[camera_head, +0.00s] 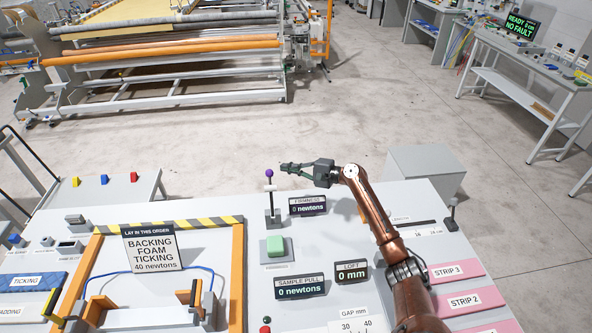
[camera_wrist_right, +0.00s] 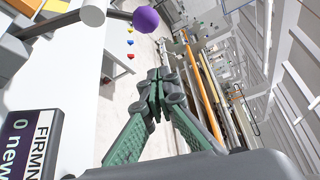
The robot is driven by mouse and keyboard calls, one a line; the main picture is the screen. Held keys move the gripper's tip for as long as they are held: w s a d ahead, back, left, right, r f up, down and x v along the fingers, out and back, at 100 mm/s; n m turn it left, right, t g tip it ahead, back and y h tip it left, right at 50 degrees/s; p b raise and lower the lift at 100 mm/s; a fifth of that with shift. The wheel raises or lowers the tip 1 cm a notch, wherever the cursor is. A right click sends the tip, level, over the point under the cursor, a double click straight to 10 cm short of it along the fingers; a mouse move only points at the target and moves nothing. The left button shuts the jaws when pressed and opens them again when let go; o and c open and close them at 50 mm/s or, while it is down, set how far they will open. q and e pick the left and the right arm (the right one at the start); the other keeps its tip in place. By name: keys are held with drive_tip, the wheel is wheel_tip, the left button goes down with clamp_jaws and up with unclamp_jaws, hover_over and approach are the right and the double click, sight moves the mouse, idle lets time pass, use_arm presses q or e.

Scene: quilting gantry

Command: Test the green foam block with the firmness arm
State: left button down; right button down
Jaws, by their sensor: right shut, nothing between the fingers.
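The green foam block (camera_head: 275,246) sits on a pale square pad on the white bench. Behind it stands the firmness arm (camera_head: 270,194), an upright dark lever with a purple ball knob (camera_head: 269,173). The knob also shows in the right wrist view (camera_wrist_right: 146,19). My right gripper (camera_head: 283,168) is shut and empty, with its fingertips just right of the knob in the head view; I cannot tell whether they touch it. The firmness display (camera_head: 308,206) reads 0 newtons. It also shows in part in the wrist view (camera_wrist_right: 30,148). My left gripper is not in view.
A sign (camera_head: 154,249) stands by an orange-sided frame (camera_head: 238,285) at left. Sample pull (camera_head: 300,287) and loft (camera_head: 352,273) displays stand in front of the block. Pink strips (camera_head: 457,271) lie at right.

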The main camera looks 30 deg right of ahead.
drive_tip(key=a, duration=0.1)
drive_tip(key=a+p, duration=0.1)
drive_tip(key=a, duration=0.2)
drive_tip(key=shift+w+a+r, duration=0.1)
drive_tip(key=shift+a+r, duration=0.2)
idle(0.5)
